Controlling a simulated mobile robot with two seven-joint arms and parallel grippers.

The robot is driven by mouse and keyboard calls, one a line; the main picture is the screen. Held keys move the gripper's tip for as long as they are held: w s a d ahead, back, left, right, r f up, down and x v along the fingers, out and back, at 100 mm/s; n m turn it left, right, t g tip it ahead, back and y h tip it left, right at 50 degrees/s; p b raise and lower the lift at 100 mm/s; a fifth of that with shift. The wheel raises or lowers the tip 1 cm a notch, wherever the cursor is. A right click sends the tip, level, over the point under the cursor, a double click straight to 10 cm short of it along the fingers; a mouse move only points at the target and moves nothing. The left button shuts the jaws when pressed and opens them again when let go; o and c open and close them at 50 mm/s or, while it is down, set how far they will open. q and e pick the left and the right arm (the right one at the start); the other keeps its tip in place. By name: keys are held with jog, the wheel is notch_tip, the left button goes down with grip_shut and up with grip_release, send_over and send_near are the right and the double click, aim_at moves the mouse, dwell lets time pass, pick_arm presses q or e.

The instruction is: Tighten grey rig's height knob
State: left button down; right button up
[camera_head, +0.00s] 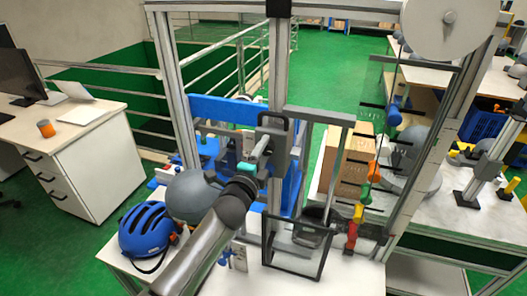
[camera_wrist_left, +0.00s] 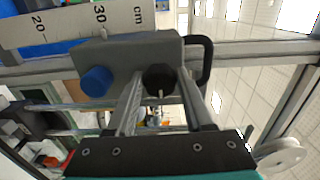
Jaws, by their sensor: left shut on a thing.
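The grey rig (camera_head: 180,103) is a tall metal frame on a white bench. Its grey carriage block (camera_wrist_left: 130,60) carries a blue knob (camera_wrist_left: 97,81) and a black round knob (camera_wrist_left: 160,78) beside a centimetre scale (camera_wrist_left: 75,22). My left gripper (camera_head: 266,146) reaches the carriage from the front. In the left wrist view its two fingers (camera_wrist_left: 160,95) stand on either side of the black knob and are shut on it. The blue knob is free, left of the fingers. In the head view the gripper hides the knobs. My right gripper does not show.
A blue helmet (camera_head: 148,230) and a grey ball-shaped head (camera_head: 192,196) stand at the bench's left, near my left arm. A black rectangular frame (camera_head: 297,275) stands low in front of the rig.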

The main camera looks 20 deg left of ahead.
pick_arm(q)
jog(key=shift+r, duration=0.15)
jog(key=shift+c, duration=1.5)
grip_release()
jog(key=s, duration=1.5)
jog(key=shift+s+a+b, duration=0.15)
jog(key=shift+a+b, duration=0.1)
jog(key=shift+b, duration=0.2)
